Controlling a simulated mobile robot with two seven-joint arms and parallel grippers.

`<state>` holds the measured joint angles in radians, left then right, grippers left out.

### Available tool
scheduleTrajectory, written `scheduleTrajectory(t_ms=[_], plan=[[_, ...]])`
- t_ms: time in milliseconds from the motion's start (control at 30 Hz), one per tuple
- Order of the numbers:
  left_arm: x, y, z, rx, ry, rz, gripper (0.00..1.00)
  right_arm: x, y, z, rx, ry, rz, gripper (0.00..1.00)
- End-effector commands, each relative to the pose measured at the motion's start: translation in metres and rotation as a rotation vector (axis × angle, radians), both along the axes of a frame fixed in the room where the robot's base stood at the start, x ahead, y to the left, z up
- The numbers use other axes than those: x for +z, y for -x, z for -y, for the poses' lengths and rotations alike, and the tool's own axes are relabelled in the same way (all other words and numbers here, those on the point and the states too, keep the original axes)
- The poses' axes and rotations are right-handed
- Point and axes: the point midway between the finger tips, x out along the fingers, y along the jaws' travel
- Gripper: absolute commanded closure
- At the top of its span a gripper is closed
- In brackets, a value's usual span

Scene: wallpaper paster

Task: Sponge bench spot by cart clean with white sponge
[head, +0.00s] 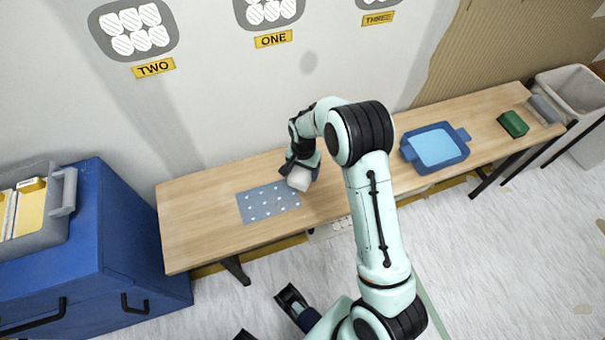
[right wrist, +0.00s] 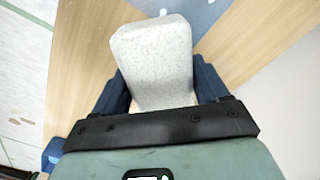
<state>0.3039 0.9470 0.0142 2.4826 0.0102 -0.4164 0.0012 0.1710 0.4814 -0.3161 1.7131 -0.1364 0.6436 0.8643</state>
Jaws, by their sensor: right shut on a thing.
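The bench (head: 200,220) is a long wooden table along the wall. At its left end, on the side of the blue cart (head: 130,235), lies a blue-grey rectangular patch (head: 257,208) with white flecks. My right gripper (head: 296,170) is shut on the white sponge (head: 299,180), close over the patch's right edge. The speckled sponge (right wrist: 155,65) fills the space between the blue fingers in the right wrist view, with part of the patch (right wrist: 190,12) beyond it. Contact with the bench is unclear. My left gripper (head: 267,316) is partly in view at the bottom, its dark fingertips apart and empty.
A blue tray (head: 408,153) with a light blue inside stands right of my right arm. A green block (head: 513,124) and a grey roll (head: 544,109) lie at the bench's right end. A grey bin (head: 575,92) stands beyond. A grey box (head: 62,190) sits on the cart.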

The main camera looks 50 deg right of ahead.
Motion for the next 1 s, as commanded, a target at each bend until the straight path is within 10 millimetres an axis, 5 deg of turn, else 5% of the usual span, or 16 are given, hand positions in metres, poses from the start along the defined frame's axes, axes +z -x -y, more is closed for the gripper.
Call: scheduleTrajectory(t_ms=[200, 500, 533, 600, 1000], plan=[[0.020, 0.007, 0.001, -0.008, 0.007, -0.027, 0.41, 0.032, 0.001, 0.008, 0.000, 0.002, 0.002, 0.63], [0.018, 0.008, 0.001, -0.008, 0.007, -0.033, 0.41, 0.032, 0.001, 0.009, 0.001, 0.002, 0.001, 0.63], [0.018, 0.008, 0.001, -0.008, 0.007, -0.033, 0.41, 0.032, 0.001, 0.009, 0.001, 0.002, 0.001, 0.36], [0.018, 0.008, 0.001, -0.008, 0.006, -0.032, 0.41, 0.032, 0.001, 0.009, 0.001, 0.002, 0.001, 0.58], [0.019, 0.008, 0.001, -0.008, 0.006, -0.031, 0.41, 0.032, 0.001, 0.008, 0.001, 0.002, 0.002, 0.58]])
